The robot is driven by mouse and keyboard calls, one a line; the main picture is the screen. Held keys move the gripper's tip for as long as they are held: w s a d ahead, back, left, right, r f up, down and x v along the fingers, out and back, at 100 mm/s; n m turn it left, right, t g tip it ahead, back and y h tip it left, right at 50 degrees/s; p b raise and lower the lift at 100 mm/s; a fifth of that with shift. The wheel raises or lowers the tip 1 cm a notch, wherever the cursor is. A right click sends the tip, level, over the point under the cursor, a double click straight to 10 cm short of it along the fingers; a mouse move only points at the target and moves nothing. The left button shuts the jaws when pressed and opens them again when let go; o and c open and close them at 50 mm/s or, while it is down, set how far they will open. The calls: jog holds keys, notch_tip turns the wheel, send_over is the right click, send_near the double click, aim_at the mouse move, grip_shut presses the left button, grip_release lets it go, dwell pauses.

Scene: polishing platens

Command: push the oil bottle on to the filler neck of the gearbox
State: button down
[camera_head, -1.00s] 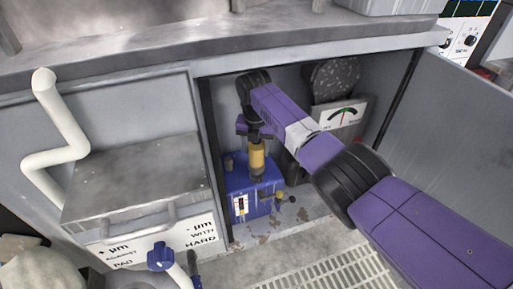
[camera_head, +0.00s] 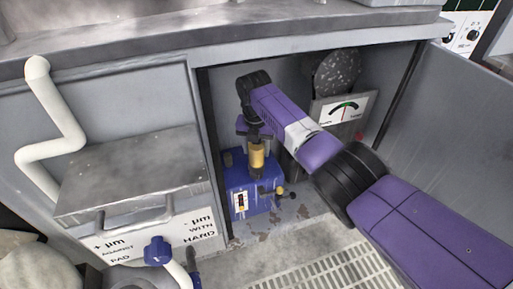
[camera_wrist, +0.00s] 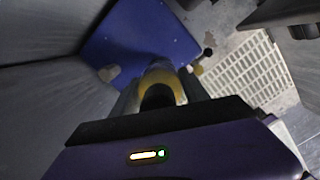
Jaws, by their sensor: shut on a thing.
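The oil bottle (camera_head: 257,157) is yellow and upright, with a darker lower end over the gearbox. My gripper (camera_head: 256,143) is shut on its upper part; in the wrist view the yellow bottle (camera_wrist: 160,82) sits between the fingers. The gearbox (camera_head: 240,181) is a blue box inside the open cabinet, with a small gauge on its front. It also shows in the wrist view (camera_wrist: 128,36) beyond the bottle. The filler neck is hidden under the bottle, so I cannot tell whether the two touch or how far the bottle is seated.
The cabinet's side panels and the counter edge (camera_head: 300,45) close in around the arm. A grey box with a handle (camera_head: 135,175) and a white bent pipe (camera_head: 50,115) are at left. A floor grate (camera_head: 335,268) lies in front.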

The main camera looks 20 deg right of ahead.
jog(key=shift+f, duration=0.3)
jog(key=shift+c, duration=2.4)
grip_release()
jog(key=shift+s+a+r+p, duration=0.15)
jog(key=shift+r+p, duration=0.4)
jog(key=shift+r, duration=0.75)
jog(key=shift+s+r+p, duration=0.1)
jog(key=shift+r+p, duration=0.45)
jog(key=shift+r, duration=0.7)
jog(key=shift+s+a+r+p, duration=0.15)
jog(key=shift+r+p, duration=0.4)
jog(key=shift+r, duration=0.75)
jog(key=shift+s, duration=0.15)
